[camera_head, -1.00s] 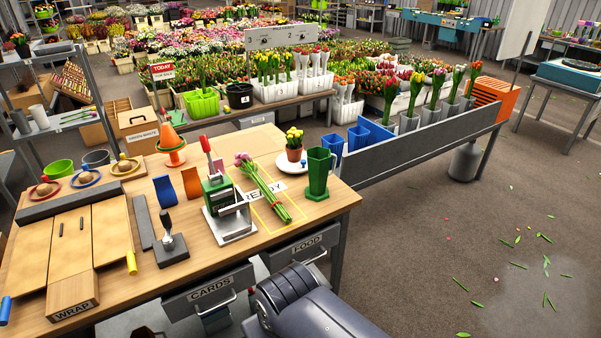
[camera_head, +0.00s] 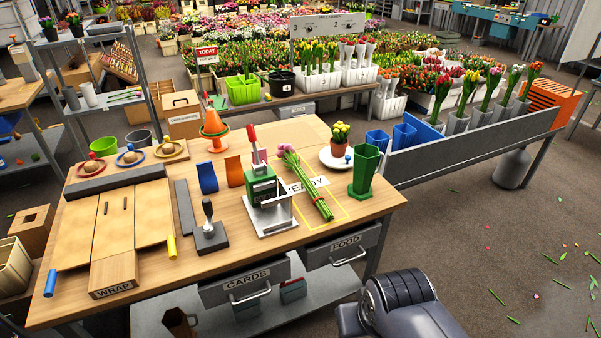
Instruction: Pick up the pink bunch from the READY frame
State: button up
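The pink bunch (camera_head: 307,185) lies on the wooden workbench (camera_head: 240,215), its pink heads toward the back and its green stems toward the front. It lies on the yellow-outlined READY frame (camera_head: 338,222), partly over the READY lettering. The green and silver bench device (camera_head: 266,200) stands just left of the bunch. My gripper is not in view. A dark grey part of my own body (camera_head: 402,305) shows at the bottom, in front of the bench.
A green vase (camera_head: 364,172) and a potted yellow plant (camera_head: 340,138) on a white plate stand right of and behind the frame. Drawers marked CARDS (camera_head: 245,280) and FOOD (camera_head: 345,245) are under the front edge. Open floor lies right.

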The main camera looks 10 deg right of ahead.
aim_at(284, 152)
jog(key=i+l+u, duration=0.15)
jog(key=i, duration=0.25)
jog(key=i+l+u, duration=0.2)
jog(key=i, duration=0.25)
jog(key=i+l+u, duration=0.15)
jog(key=i, duration=0.25)
